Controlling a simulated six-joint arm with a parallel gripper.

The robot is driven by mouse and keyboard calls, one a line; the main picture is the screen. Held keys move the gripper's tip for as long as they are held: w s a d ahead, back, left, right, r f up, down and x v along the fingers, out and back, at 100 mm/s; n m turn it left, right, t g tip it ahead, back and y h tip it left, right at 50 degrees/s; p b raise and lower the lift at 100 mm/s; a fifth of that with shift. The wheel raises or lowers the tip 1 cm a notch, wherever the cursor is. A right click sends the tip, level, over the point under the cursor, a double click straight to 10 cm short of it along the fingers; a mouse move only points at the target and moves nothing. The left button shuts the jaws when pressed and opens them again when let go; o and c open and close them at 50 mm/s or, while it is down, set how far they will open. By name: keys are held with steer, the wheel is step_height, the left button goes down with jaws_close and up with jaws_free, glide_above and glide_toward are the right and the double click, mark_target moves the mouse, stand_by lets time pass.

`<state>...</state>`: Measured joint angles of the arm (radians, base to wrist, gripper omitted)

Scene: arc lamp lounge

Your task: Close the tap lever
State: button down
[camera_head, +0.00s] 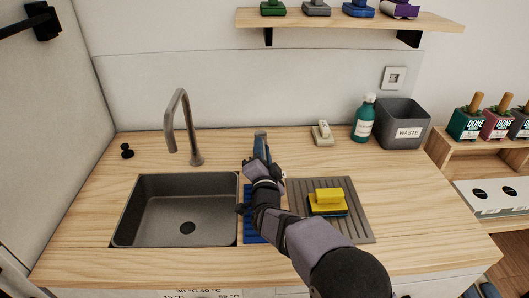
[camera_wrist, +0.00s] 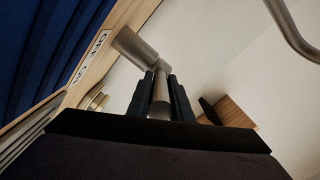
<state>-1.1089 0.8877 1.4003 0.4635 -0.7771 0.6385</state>
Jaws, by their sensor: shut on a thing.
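The tap lever (camera_wrist: 160,93) is a short grey metal rod in the wrist view, joined to a round grey post (camera_wrist: 132,45). My gripper (camera_wrist: 159,80) is shut on the lever, with one dark finger on each side of it. A white label (camera_wrist: 93,54) reading OFF and ON lies on the wooden counter beside the post. In the head view my gripper (camera_head: 261,158) is over the back of the counter, right of the grey tap spout (camera_head: 181,115); the arm and gripper largely hide the lever there.
The grey sink (camera_head: 128,215) is left of my arm. A blue ridged mat (camera_head: 251,228) lies partly under it. A grey drainboard (camera_head: 358,228) with a yellow sponge (camera_head: 328,196) is to the right. A white object (camera_head: 322,134), a green bottle (camera_head: 363,120) and a waste bin (camera_head: 403,125) stand behind.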

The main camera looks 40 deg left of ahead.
steer(key=shift+s+a+f, duration=0.15)
steer(key=shift+s, duration=0.05)
steer(key=c, duration=1.6)
jaws_free()
steer(key=shift+a, duration=0.1)
steer(key=shift+b+v, duration=0.95)
steer(key=shift+v, duration=2.75)
